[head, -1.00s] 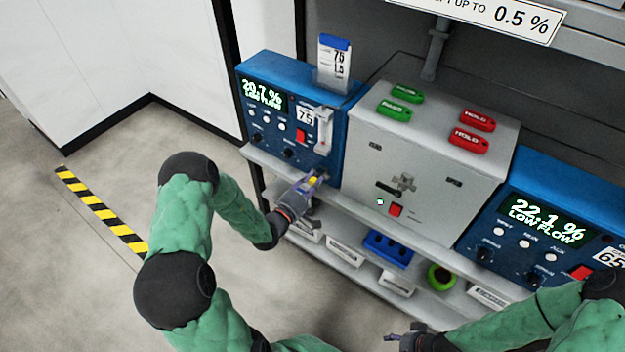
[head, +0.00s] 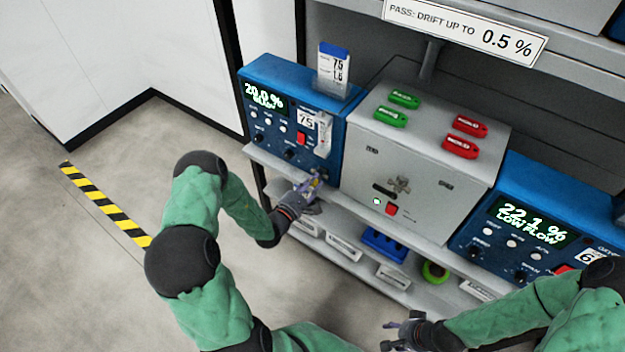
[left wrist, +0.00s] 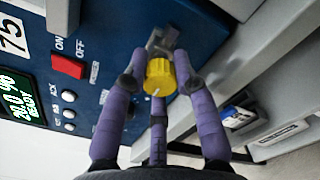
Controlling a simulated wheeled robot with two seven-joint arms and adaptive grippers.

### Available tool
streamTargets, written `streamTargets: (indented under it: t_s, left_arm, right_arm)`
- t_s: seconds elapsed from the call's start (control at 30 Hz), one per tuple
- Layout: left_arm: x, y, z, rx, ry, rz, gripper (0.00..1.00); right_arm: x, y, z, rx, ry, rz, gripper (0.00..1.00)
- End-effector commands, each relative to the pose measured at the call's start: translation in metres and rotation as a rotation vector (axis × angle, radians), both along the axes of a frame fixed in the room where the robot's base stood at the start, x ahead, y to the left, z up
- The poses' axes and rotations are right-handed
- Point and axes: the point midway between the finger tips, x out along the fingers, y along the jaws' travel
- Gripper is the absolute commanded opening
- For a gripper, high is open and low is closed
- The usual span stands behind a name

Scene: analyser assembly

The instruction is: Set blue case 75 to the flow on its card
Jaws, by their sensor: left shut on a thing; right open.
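Blue case 75 (head: 262,75) stands at the left of the bench, with a "75" label and a display (head: 263,101) reading about 20.0 % with a line like READY under it. The display also shows at the left edge of the left wrist view (left wrist: 24,103). A card (head: 334,72) with a blue top stands on the case, its lower figure hard to read. My left gripper (head: 316,184) is at the case's lower right corner, its purple fingers shut around a yellow knob (left wrist: 160,77). My right gripper (head: 397,338) is open and empty at the bottom of the head view.
A grey box (head: 416,147) with green and red tags on top stands beside the case. A second blue case (head: 507,235) at right reads 22.1 % LOW FLOW. The lower shelf holds a blue block (head: 384,245), a green ring (head: 435,271) and white labels. Floor at left is clear.

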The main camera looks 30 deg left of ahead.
Motion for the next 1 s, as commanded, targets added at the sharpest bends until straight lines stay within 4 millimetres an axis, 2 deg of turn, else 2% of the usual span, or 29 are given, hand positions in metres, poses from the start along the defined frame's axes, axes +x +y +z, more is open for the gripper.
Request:
streamTargets:
  t_s: [1.0]
  left_arm:
    - [-0.001,-0.001,-0.001,-0.966,0.082,0.003,0.00]
  right_arm:
    - [0.000,0.000,0.052,0.000,0.000,0.000,0.49]
